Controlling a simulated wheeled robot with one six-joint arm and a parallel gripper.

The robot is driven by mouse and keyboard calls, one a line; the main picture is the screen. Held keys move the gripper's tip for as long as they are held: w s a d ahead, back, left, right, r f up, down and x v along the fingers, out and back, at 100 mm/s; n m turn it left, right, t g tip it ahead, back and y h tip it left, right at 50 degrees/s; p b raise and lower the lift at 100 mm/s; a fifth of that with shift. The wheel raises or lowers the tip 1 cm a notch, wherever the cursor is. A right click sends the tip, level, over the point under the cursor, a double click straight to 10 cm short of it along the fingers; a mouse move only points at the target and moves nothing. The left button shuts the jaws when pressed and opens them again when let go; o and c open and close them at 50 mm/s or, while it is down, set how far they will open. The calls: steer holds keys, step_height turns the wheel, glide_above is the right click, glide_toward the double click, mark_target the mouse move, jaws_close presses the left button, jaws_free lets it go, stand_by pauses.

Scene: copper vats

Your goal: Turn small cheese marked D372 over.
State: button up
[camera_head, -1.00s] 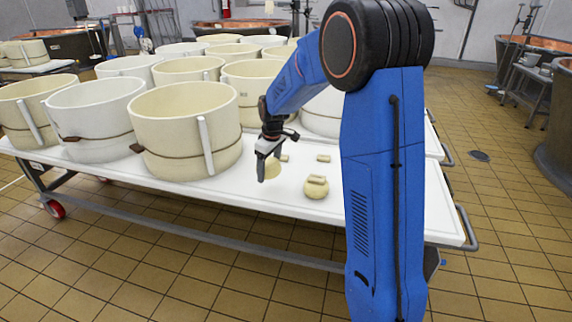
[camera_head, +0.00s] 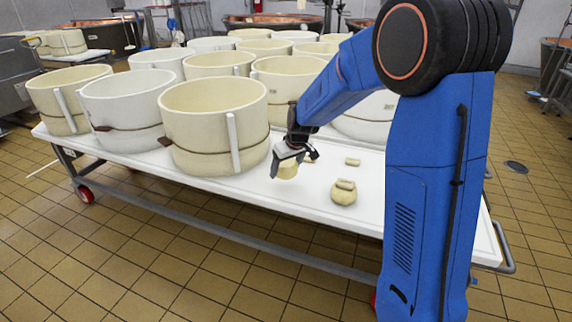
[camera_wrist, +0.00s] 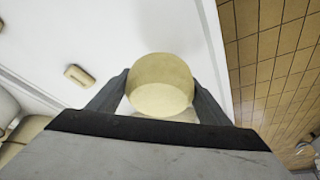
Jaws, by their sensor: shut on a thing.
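A small pale-yellow round cheese (camera_wrist: 160,82) is between the fingers of my gripper (camera_wrist: 160,95) in the wrist view, with a finger against each side. In the head view my gripper (camera_head: 284,168) is shut on this cheese (camera_head: 288,171) near the table's front edge, and the cheese looks tilted. I cannot read a mark on it, so I cannot tell whether it is D372. Another small round cheese (camera_head: 344,194) sits on the white table (camera_head: 318,207) to the right, with a small tan block (camera_head: 346,184) on top.
Large cream and white vats, such as the nearest one (camera_head: 213,128), crowd the table's left and back. A small tan block (camera_head: 353,161) lies on the table further back. The tabletop in front of my gripper is clear.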

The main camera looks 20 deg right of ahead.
mark_target(286, 186)
steer(key=shift+f, duration=2.05)
steer(key=shift+f, duration=0.4)
steer(key=o, duration=1.6)
steer(key=v, duration=1.7)
steer(key=s+d+r+m, duration=0.1)
steer(key=s+r, duration=0.2)
steer(key=s, duration=0.6)
steer(key=s+d+r+m, duration=0.1)
steer(key=s+d+r, duration=0.1)
steer(key=s, duration=0.8)
steer(key=shift+m+h, duration=0.7)
steer(key=shift+m, duration=0.2)
steer(key=s+f, duration=0.1)
steer(key=s, duration=0.5)
steer(key=s+d+f, duration=0.1)
steer(key=s, duration=0.5)
steer(key=s+d+f, duration=0.1)
steer(key=s, duration=0.4)
steer(key=shift+s, duration=0.4)
